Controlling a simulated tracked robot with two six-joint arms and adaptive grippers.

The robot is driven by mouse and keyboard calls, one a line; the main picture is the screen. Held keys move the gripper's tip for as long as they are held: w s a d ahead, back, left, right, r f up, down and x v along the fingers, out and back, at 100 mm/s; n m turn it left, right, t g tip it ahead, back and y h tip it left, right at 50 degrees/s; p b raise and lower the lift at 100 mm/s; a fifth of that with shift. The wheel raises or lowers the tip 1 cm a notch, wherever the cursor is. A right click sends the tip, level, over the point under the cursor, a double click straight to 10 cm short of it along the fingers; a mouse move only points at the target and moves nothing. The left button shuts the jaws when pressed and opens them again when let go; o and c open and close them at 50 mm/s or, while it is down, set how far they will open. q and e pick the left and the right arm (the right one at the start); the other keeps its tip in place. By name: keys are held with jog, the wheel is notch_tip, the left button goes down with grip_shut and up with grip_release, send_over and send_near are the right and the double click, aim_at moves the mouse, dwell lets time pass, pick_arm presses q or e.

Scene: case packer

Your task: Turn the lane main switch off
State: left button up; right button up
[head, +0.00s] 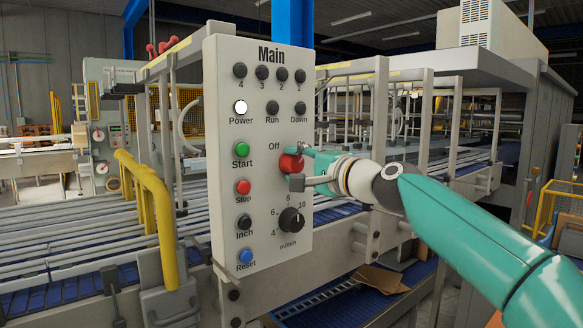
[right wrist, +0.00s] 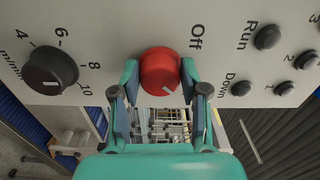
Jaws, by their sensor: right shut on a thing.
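The main switch is a red rotary knob (head: 287,163) on the right edge of the pale "Main" panel (head: 222,85), beside the word "Off". It also shows in the right wrist view (right wrist: 160,68). My right gripper (head: 298,166) is shut on the knob, one finger on each side, as the right wrist view (right wrist: 158,88) shows. My left gripper is in neither view. The white Power lamp (head: 241,107) is lit.
Close below the switch is a black speed dial (head: 291,220). The green Start (head: 242,149) and red Stop (head: 243,187) buttons are to the left. A yellow rail (head: 150,205) stands left of the panel. Roller lanes run behind it.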

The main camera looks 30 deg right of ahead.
jog(key=n, duration=0.1)
jog(key=n+b, duration=0.1)
jog(key=n, duration=0.1)
jog(key=n+b, duration=0.1)
jog(key=shift+d+f, duration=0.1)
jog(key=shift+d, duration=0.15)
jog(key=n+b, duration=0.1)
jog(key=n, duration=0.3)
jog(key=shift+n+b, duration=0.35)
jog(key=shift+n, duration=0.05)
jog(key=n, duration=0.2)
jog(key=n+b, duration=0.1)
jog(key=n, duration=0.1)
jog(key=shift+s+d+r+n, duration=0.1)
jog(key=shift+r+n, duration=0.1)
jog(key=shift+n, duration=0.1)
jog(key=shift+r+n+b, duration=0.1)
jog(key=shift+n+b, duration=0.35)
jog(key=shift+n, duration=1.45)
jog(key=o, duration=1.1)
jog(key=shift+o, duration=0.3)
jog(key=shift+f, duration=0.2)
